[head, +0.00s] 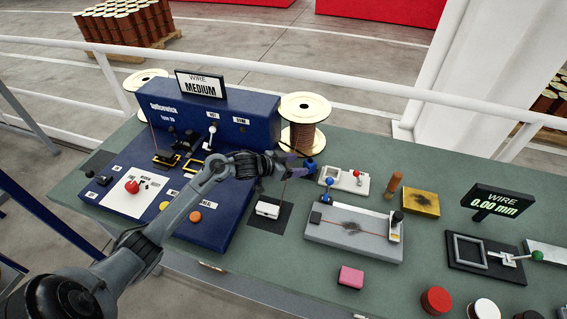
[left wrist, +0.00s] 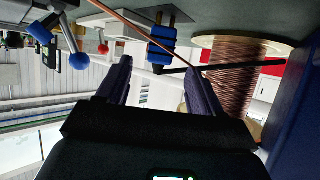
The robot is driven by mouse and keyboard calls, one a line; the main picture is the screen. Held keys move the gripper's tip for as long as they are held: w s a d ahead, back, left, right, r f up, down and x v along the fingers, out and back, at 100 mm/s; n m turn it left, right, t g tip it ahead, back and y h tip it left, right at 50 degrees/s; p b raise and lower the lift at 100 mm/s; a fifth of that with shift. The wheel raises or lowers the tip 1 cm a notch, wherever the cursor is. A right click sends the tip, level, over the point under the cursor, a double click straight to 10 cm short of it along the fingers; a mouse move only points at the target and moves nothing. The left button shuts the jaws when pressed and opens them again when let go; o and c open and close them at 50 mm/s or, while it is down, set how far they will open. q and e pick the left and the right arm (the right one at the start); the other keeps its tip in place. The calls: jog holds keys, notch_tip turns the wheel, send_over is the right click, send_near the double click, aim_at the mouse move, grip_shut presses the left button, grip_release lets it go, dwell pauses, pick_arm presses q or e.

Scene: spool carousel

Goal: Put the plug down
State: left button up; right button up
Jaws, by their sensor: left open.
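My left gripper (head: 287,168) is open above the green table, right of the blue machine. In the left wrist view its two fingers (left wrist: 157,70) are apart, with no object clamped between them. A blue ribbed piece (left wrist: 162,45) with a black bar shows beyond the fingertips; in the head view a blue piece (head: 310,166) shows just right of the gripper. I cannot tell which thing is the plug. A white block (head: 267,209) sits on a dark pad below the gripper, with a thin copper-coloured rod or wire above it. My right gripper is out of view.
A wire spool (head: 303,122) stands behind the gripper; it also shows in the left wrist view (left wrist: 230,75). The blue machine (head: 208,228) fills the left. A grey fixture (head: 340,238), pink block (head: 350,277) and yellow block (head: 420,201) lie to the right. Bare table shows in front.

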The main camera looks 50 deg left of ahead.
pick_arm(q)
jog(key=shift+p+v, duration=0.3)
jog(key=shift+v, duration=2.35)
